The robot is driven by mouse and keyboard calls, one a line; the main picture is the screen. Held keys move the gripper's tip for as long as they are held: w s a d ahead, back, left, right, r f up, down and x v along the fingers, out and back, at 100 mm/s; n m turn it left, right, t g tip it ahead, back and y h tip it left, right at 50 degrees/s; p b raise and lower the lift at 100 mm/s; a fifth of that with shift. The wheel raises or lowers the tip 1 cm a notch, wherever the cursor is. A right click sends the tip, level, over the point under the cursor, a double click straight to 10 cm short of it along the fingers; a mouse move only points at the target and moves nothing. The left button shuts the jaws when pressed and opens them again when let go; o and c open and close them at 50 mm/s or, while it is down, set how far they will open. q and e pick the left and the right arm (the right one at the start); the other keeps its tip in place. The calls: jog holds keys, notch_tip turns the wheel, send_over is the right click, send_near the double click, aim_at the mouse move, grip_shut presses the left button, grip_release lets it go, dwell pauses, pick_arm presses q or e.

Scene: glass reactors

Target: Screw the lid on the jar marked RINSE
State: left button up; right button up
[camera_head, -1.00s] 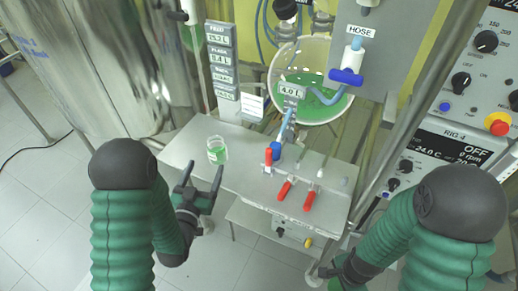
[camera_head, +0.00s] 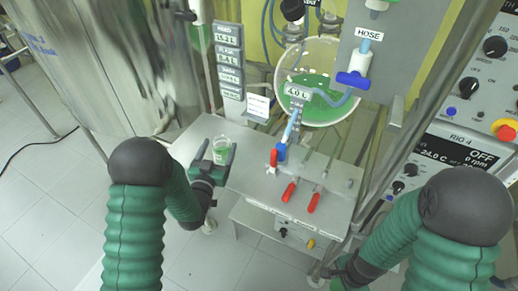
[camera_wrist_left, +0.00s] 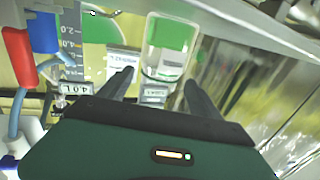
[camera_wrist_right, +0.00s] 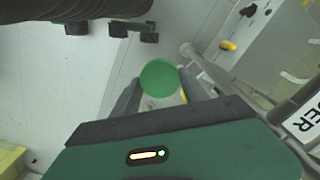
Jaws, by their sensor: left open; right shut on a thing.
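The clear jar (camera_head: 221,152) with green contents stands upright on the left part of the metal table. In the left wrist view the jar (camera_wrist_left: 168,45) carries a pale label whose words I cannot read. My left gripper (camera_head: 217,158) is open, its fingers on either side of the jar, without a visible grip. In the left wrist view its fingertips (camera_wrist_left: 156,78) reach the jar's lower part. My right gripper (camera_wrist_right: 160,88) is shut on a round green lid (camera_wrist_right: 160,76). In the head view that gripper is mostly hidden low at the right, and the lid does not show.
Red-handled valves (camera_head: 290,190) and a blue fitting (camera_head: 280,152) stand right of the jar on the table (camera_head: 250,178). A large steel vessel (camera_head: 110,65) is at left. Control panels (camera_head: 480,90) are at right.

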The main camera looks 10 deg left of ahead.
pick_arm(q)
jog(key=w, duration=0.3)
jog(key=shift+d+f, duration=0.1)
jog(key=shift+d, duration=0.1)
jog(key=shift+s, duration=0.1)
grip_shut()
